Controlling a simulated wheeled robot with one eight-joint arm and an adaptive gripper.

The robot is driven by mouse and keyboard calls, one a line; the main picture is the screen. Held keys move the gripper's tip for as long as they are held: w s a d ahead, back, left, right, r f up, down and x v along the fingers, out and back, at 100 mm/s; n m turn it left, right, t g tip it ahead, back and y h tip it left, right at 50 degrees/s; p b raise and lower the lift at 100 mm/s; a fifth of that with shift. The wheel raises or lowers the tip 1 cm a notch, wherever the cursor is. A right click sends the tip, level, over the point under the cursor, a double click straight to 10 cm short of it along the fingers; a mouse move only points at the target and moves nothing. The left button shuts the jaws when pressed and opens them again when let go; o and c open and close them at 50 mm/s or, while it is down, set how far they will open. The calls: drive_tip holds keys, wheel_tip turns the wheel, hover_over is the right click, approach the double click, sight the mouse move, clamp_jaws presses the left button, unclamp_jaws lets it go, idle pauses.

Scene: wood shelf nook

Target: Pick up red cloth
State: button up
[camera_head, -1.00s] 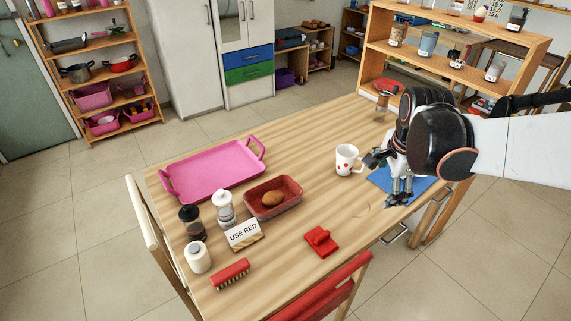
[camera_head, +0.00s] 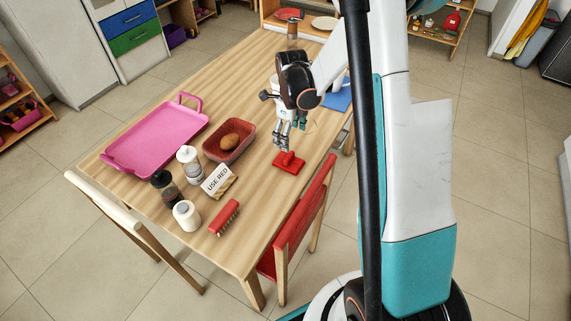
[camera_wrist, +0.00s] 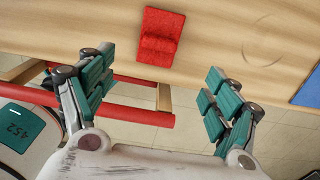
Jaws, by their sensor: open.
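The red cloth (camera_head: 289,162) lies folded on the wooden table near its right front edge. It also shows in the wrist view (camera_wrist: 160,37), at the top centre, as a flat red piece with a raised fold. My gripper (camera_head: 289,143) hovers just behind and above the cloth in the head view. In the wrist view, the green-padded fingers of my gripper (camera_wrist: 155,75) are spread wide with nothing between them. The cloth lies beyond the fingertips, and I see no contact.
A "USE RED" sign (camera_head: 216,180), red brush (camera_head: 225,218), shakers and a red dish (camera_head: 211,147) with a brown item are left of the cloth. A pink tray (camera_head: 155,139) lies farther left. A red-backed chair (camera_head: 302,218) stands at the near edge. A blue cloth (camera_head: 338,96) lies behind.

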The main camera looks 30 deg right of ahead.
sight(289, 156)
drive_tip(key=f+b, duration=0.2)
drive_tip(key=f, duration=0.3)
drive_tip(key=f+b, duration=0.2)
drive_tip(key=f, duration=0.4)
drive_tip(key=shift+w+a+f, duration=0.1)
drive_tip(key=shift+a+f, duration=0.05)
drive_tip(key=shift+a, duration=0.05)
drive_tip(key=shift+c, duration=0.6)
drive_tip(key=c, duration=1)
drive_tip(key=shift+c, duration=0.6)
drive_tip(key=shift+r, duration=0.5)
drive_tip(key=shift+c, duration=1.1)
wheel_tip(289, 156, up, 19)
drive_tip(key=p, duration=0.6)
